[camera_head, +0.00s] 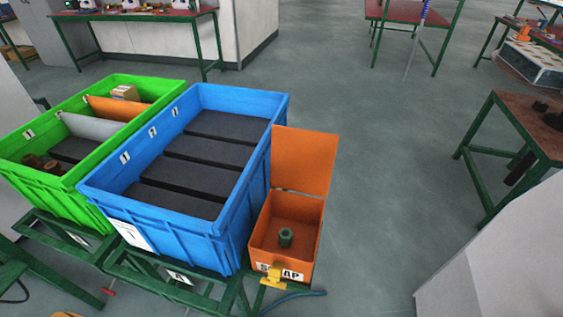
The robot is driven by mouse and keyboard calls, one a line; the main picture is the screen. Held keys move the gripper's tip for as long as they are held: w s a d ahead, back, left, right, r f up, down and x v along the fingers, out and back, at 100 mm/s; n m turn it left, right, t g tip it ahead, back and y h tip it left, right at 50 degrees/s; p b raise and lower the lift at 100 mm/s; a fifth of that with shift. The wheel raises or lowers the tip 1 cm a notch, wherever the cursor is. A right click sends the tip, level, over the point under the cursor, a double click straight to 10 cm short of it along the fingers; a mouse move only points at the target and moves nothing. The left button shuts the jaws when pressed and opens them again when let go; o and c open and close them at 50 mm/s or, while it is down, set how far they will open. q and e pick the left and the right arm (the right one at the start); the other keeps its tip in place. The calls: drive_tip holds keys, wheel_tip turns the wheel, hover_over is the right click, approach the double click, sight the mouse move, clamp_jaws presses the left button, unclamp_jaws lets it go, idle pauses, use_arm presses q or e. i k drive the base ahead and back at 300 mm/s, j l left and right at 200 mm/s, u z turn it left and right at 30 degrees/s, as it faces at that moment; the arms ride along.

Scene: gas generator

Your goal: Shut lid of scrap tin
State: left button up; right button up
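The orange scrap tin (297,258) stands at the lower middle of the head view, against the right side of the blue crate. Its lid (303,163) is open and stands up from the tin's far edge. A dark green bolt-like part (285,237) stands inside on the tin's floor. A white label reading "SCRAP", partly covered, is on the tin's front. A yellow piece (272,274) sits in front of the label; I cannot tell what it belongs to. Neither of my grippers can be made out in this view.
A blue crate (232,225) with dark padded slots and a green crate (60,190) with dividers stand left of the tin on a green metal frame (190,292). A grey panel (500,260) is at the lower right. Open floor lies right of the tin.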

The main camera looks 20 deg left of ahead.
sight(301, 160)
drive_tip(key=i+l+u, duration=0.15)
drive_tip(key=u, duration=0.25)
drive_tip(key=i+l+u, duration=0.5)
drive_tip(key=u, duration=0.3)
drive_tip(key=i+l+u, duration=0.1)
drive_tip(key=l+u, duration=0.3)
drive_tip(key=i+l+u, duration=0.1)
drive_tip(key=l+u, duration=1.55)
drive_tip(key=k+l+u, duration=0.1)
drive_tip(key=l+u, duration=0.35)
drive_tip(key=k+l+u, duration=0.15)
drive_tip(key=l+u, duration=0.35)
drive_tip(key=j+z, duration=0.55)
